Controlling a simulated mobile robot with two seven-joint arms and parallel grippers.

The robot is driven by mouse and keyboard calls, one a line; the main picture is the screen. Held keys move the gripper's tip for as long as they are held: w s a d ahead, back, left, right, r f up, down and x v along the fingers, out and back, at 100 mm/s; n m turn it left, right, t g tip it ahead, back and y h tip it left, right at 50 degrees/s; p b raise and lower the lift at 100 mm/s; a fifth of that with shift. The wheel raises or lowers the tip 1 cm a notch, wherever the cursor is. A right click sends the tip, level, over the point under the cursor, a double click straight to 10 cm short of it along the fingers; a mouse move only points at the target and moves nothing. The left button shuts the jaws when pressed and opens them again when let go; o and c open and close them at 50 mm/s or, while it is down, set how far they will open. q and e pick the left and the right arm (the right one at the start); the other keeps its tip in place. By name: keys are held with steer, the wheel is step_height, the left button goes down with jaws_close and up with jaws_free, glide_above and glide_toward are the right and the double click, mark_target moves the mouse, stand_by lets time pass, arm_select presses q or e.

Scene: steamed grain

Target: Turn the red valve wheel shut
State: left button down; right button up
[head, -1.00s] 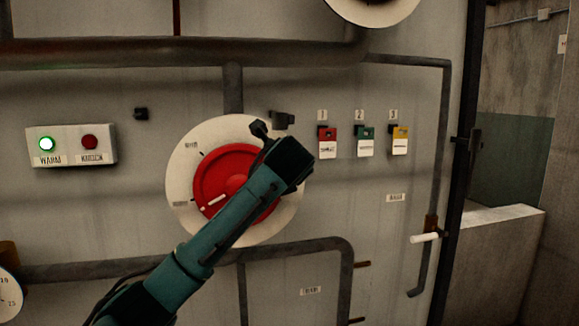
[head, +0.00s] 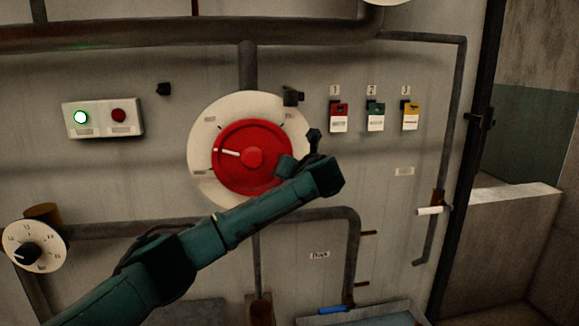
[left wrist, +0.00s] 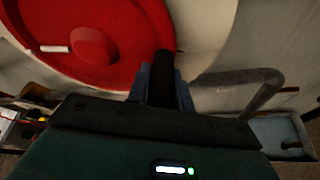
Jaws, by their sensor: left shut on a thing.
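The red valve wheel (head: 237,172) sits on a round cream plate (head: 203,132) on the grey wall. Its white pointer mark points left and slightly up. My left gripper (head: 290,165) is at the wheel's right edge, its arm coming in from the lower left. In the left wrist view the red wheel (left wrist: 130,35) fills the upper left, and my left gripper (left wrist: 162,85) is shut at its rim. The exact grip is partly hidden by the dark fingers. My right gripper is not in view.
A box with a lit green lamp (head: 80,118) and a red lamp (head: 118,115) is at left. A dial gauge (head: 35,246) is at lower left. Red, green and yellow tags (head: 376,115) hang at right. Pipes (head: 350,250) run around the wheel; a white-handled lever (head: 430,210) is farther right.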

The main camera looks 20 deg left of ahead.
arm_select(q)
steer(key=shift+s+a+f+m+g+y, duration=0.1)
steer(key=shift+s+a+f+m+y, duration=0.1)
steer(key=shift+a+f+m+y, duration=0.25)
steer(key=shift+s+a+f+m+g+y, duration=0.15)
steer(key=shift+f+m+y, duration=0.15)
steer(key=shift+f+m, duration=0.35)
steer(key=shift+s+a+f+m+g+y, duration=0.1)
steer(key=shift+s+a+f+m+y, duration=0.15)
steer(key=shift+f+m+y, duration=0.25)
steer(key=shift+r, duration=0.1)
steer(key=c, duration=1.3)
jaws_free()
steer(key=shift+o, duration=0.2)
steer(key=shift+r, duration=0.1)
steer(key=b+v, duration=0.1)
steer(key=v, duration=1.2)
steer(key=shift+b, duration=0.35)
steer(key=shift+s, duration=0.1)
steer(key=shift+c, duration=0.3)
